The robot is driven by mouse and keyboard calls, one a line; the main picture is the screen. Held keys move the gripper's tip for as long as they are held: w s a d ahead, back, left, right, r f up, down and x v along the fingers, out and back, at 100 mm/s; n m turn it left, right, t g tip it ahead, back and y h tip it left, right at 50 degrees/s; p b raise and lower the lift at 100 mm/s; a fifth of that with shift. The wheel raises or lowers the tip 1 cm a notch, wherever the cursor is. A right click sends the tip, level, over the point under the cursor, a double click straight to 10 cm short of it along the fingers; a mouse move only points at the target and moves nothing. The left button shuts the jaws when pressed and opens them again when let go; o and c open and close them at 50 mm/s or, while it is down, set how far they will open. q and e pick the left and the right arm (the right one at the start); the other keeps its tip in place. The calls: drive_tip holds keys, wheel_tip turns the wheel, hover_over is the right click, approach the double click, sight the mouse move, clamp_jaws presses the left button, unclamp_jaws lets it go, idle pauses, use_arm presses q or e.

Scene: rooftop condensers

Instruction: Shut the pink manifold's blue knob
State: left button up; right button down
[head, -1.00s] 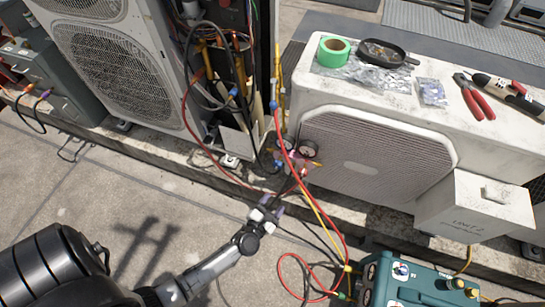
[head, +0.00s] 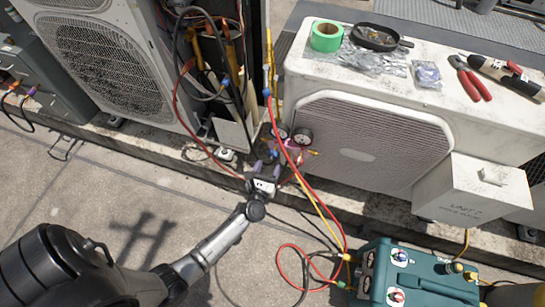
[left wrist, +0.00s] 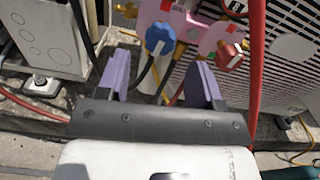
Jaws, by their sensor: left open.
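The pink manifold (left wrist: 185,17) hangs in front of the units, with a blue knob (left wrist: 159,38) at left and a red knob (left wrist: 230,55) at right. In the head view the manifold (head: 290,149) is small, under two round gauges (head: 302,136). My left gripper (left wrist: 161,82) is open, its purple fingers apart with no knob between them. The blue knob shows beyond the gap between the fingertips, apart from them. In the head view the left gripper (head: 268,167) is just below the manifold, and the blue knob is hard to make out. My right gripper is not in view.
Red and yellow hoses (head: 306,190) run from the manifold down to a teal machine (head: 415,275). A white condenser (head: 380,150) stands behind, with tape, pan and pliers on top. An open unit with loose wires stands at left.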

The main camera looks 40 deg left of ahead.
sight(272, 157)
use_arm(q)
drive_tip(key=shift+b+x, duration=0.55)
drive_tip(key=shift+x, duration=2.2)
drive_tip(key=c, duration=0.9)
